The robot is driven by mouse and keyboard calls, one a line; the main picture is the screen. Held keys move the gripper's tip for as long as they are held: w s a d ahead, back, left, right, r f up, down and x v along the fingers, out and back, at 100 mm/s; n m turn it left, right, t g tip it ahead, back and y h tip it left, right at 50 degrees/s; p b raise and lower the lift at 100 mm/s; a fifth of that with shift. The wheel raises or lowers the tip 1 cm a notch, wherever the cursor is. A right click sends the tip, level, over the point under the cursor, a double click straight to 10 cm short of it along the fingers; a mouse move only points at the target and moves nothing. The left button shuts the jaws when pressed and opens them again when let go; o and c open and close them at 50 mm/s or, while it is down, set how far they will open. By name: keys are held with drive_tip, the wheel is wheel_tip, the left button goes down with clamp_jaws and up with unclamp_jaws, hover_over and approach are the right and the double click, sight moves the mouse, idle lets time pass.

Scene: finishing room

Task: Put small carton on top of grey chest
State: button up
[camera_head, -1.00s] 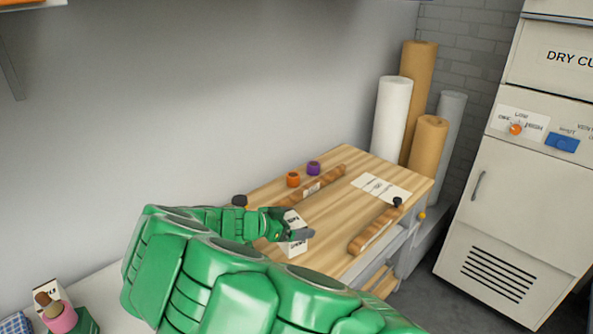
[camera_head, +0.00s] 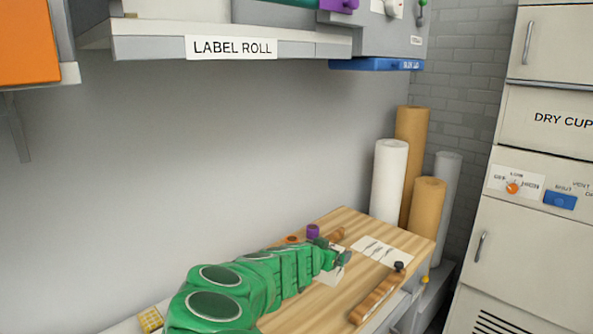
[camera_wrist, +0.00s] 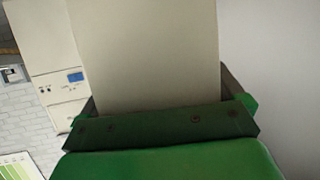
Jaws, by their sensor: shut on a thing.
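My gripper (camera_head: 335,258) is above the wooden worktop and shut on the small carton (camera_wrist: 147,60). In the wrist view the carton shows as a plain pale face rising from between the dark jaws. In the head view the arm and gripper mostly hide it. No thing is clearly the grey chest; a grey box-like unit (camera_head: 392,36) with knobs, cut off by the top edge, sits above a blue ledge, and I cannot tell if it is that chest.
The worktop (camera_head: 310,300) holds a wooden roller-like piece (camera_head: 377,296), a purple ring (camera_head: 312,231) and a paper sheet (camera_head: 380,250). A shelf marked LABEL ROLL (camera_head: 150,47) overhangs the wall. Tall rolls (camera_head: 388,185) stand behind the worktop, and a pale cabinet (camera_head: 530,245) stands right.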

drive_tip(key=w+d+r+n+t+y, duration=0.1)
drive_tip(key=d+r+n+y, duration=0.2)
drive_tip(key=d+r, duration=0.2)
drive_tip(key=shift+w+d+r+t, duration=0.2)
drive_tip(key=shift+d+r+t, duration=0.1)
drive_tip(key=shift+r, duration=0.8)
drive_tip(key=shift+s+a+f+n+y, duration=0.55)
drive_tip(key=shift+s+f+n+y, duration=1.05)
drive_tip(key=shift+f, duration=3.7)
drive_tip(key=shift+t+y, duration=0.4)
drive_tip(key=shift+y, duration=0.1)
drive_tip(key=shift+w+f, duration=2.15)
drive_tip(key=shift+w, duration=0.3)
drive_tip(key=shift+w+f, duration=2.15)
drive_tip(key=shift+w, duration=0.25)
drive_tip(key=shift+w+f, duration=2.15)
drive_tip(key=shift+w, duration=0.3)
drive_tip(key=shift+f, duration=0.15)
